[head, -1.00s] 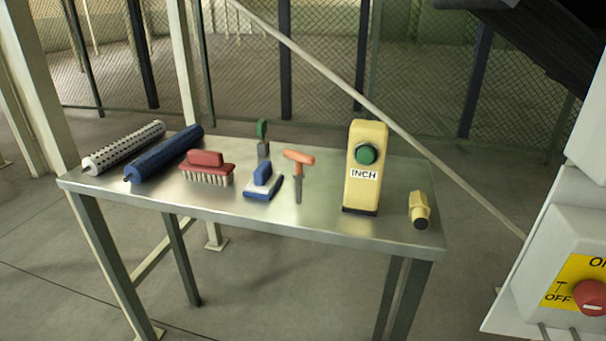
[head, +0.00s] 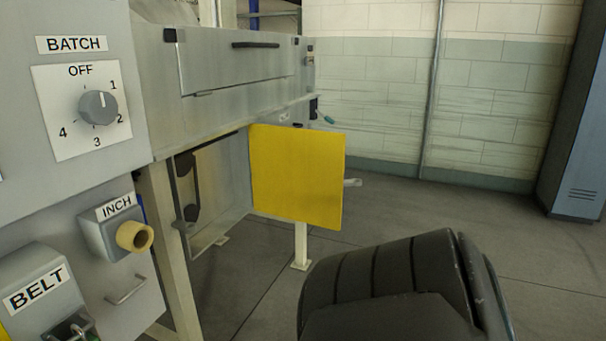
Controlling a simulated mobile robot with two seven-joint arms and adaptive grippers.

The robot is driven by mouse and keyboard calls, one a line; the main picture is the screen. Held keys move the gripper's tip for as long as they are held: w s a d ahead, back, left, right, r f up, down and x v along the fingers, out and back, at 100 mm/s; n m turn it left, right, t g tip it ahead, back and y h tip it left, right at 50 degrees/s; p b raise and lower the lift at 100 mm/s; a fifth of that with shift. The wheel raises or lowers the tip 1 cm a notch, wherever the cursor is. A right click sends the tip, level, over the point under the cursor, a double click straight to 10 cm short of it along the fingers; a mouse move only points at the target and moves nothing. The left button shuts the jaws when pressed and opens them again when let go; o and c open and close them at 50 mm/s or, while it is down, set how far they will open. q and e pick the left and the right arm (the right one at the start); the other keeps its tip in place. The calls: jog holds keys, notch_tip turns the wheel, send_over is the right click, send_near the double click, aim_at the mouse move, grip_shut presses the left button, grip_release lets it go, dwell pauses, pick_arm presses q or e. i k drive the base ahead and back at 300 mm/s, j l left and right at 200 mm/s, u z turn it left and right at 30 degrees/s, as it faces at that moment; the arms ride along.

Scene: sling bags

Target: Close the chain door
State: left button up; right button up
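A yellow door panel (head: 298,178) stands swung open, out from the lower part of the grey machine. I take it to be the chain door. A small light handle (head: 352,183) sticks out past its right edge. Left of the door is an open compartment (head: 222,190); dark round wheels with a dark band, perhaps the chain (head: 187,182), show inside it.
A blue cabinet (head: 578,130) stands far right. Floor (head: 400,208) is clear between door and cabinet.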

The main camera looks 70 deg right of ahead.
aim_at(297, 174)
jog(key=k+l, duration=0.1)
jog(key=l, duration=0.75)
jog(key=k+l+u, duration=0.1)
jog(key=l, duration=0.3)
jog(key=k+l, duration=0.15)
jog(key=l, duration=0.7)
jog(key=k+l+u, duration=0.1)
jog(key=l, duration=0.3)
jog(key=k+l, duration=0.15)
jog(key=l, duration=0.25)
jog(key=k+l, duration=0.15)
jog(key=l, duration=0.3)
jog(key=i+l+u, duration=0.15)
jog(key=l, duration=1.5)
jog(key=k+j, duration=0.05)
jog(key=k, duration=0.05)
